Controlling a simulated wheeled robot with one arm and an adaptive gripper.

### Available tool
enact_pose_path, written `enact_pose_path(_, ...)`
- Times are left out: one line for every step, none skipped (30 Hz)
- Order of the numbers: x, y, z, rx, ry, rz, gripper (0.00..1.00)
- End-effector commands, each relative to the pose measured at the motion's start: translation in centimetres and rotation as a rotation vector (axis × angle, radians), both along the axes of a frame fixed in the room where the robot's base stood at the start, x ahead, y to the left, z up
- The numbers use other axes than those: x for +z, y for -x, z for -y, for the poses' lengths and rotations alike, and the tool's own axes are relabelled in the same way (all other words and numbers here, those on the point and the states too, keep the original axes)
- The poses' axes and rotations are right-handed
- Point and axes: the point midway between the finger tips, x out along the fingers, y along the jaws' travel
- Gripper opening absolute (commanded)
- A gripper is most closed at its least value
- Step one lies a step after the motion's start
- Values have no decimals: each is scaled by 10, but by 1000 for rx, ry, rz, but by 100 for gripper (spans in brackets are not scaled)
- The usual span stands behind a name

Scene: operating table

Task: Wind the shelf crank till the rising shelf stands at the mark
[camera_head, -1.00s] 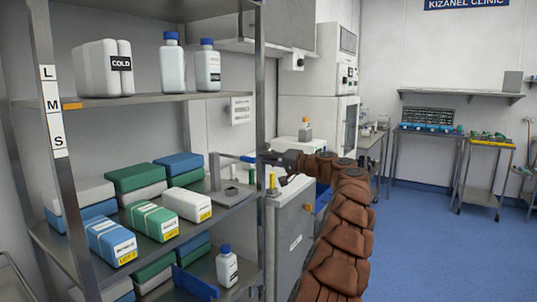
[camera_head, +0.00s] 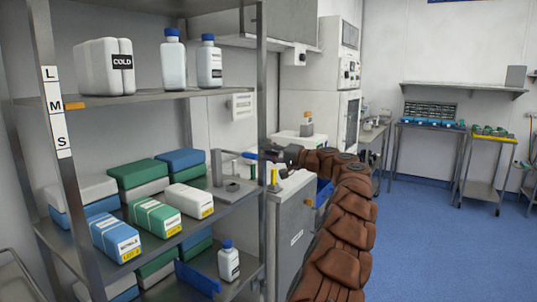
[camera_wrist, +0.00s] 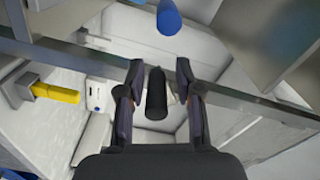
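My gripper (camera_wrist: 160,95) is open, with a short dark upright cylinder (camera_wrist: 156,95) between its two fingers. Small gaps show on both sides of it. It looks like a crank grip, but its mount is hidden. In the head view my gripper (camera_head: 277,152) is beside the rack's right front post, largely hidden by my wrist. The rack's upper shelf (camera_head: 140,99) carries an orange tab (camera_head: 74,106) at its left corner. The tab is about level with the M on the L-M-S label strip (camera_head: 55,110) on the left post.
A grey stand with a blue-tipped lever (camera_head: 249,155) is close left of my gripper. A yellow handle (camera_head: 273,175) rises by the grey cabinet (camera_head: 290,225) just below. Boxes (camera_head: 115,238) and bottles (camera_head: 173,62) fill the rack. Blue floor (camera_head: 425,240) is open at right.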

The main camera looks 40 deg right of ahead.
Motion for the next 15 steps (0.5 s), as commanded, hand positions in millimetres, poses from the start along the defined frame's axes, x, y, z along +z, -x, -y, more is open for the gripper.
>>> enact_pose_path(-1,0,0,1,0,-1,43)
enact_pose_path(-1,0,0,1,0,-1,43)
enact_pose_path(-1,0,0,1,0,-1,43)
enact_pose_path(-1,0,0,1,0,-1,43)
enact_pose_path(-1,0,0,1,0,-1,43)
enact_pose_path(-1,0,0,1,0,-1,43)
enact_pose_path(-1,0,0,2,0,-2,43)
enact_pose_path(-1,0,0,2,0,-2,43)
enact_pose_path(-1,0,0,2,0,-2,43)
enact_pose_path(-1,0,0,2,0,-2,43)
enact_pose_path(-1,1,0,2,0,-2,43)
enact_pose_path(-1,3,1,1,-1,-2,43)
enact_pose_path(-1,5,1,1,-1,-1,43)
enact_pose_path(0,8,2,0,-1,0,43)
enact_pose_path(0,12,3,0,-1,0,43)
